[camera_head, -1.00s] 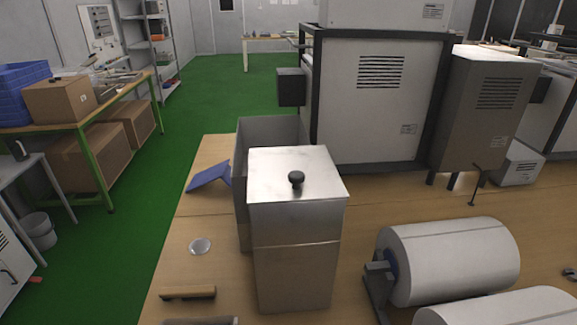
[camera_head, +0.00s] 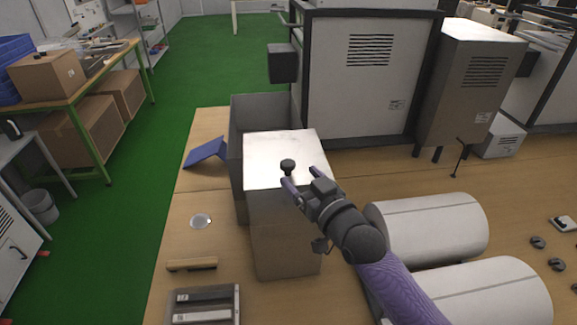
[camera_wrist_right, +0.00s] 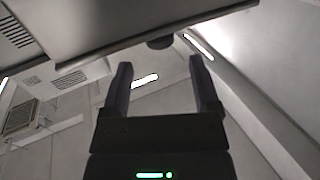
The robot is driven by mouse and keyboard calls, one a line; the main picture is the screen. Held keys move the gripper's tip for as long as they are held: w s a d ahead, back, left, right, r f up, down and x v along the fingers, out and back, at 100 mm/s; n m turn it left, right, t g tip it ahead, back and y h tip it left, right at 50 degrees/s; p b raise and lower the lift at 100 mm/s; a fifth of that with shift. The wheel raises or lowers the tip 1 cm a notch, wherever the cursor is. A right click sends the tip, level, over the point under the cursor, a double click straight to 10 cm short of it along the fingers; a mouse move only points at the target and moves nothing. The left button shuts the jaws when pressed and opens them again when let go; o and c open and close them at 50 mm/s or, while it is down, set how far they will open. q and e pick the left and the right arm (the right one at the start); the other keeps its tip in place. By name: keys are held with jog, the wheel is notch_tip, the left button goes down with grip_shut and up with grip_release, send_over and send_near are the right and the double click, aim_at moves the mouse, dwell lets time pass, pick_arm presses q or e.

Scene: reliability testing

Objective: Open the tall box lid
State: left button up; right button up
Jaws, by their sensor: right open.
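The tall metal box (camera_head: 275,235) stands upright on the wooden table, with its shiny lid (camera_head: 268,150) on top. The lid carries a small round black knob (camera_head: 288,165). My right gripper (camera_head: 300,178) is at the lid's right side, with its open fingertips close to the knob and pointing toward it. In the right wrist view, the open fingers (camera_wrist_right: 160,72) have nothing between them, and the dark knob (camera_wrist_right: 160,42) shows just beyond their tips. I cannot tell whether a finger touches the lid. My left gripper is not in view.
An open grey box (camera_head: 262,108) stands close behind the tall box. White rolls (camera_head: 430,228) lie to the right, near my right arm. A blue item (camera_head: 206,153), a small round dish (camera_head: 200,221) and a tray (camera_head: 204,304) lie at the left.

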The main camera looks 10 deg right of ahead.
aim_at(292, 168)
jog(key=b+x, duration=0.1)
jog(key=x, duration=0.5)
jog(key=shift+f, duration=0.1)
jog(key=shift+c, duration=0.3)
grip_shut()
dwell(0.5)
dwell(0.4)
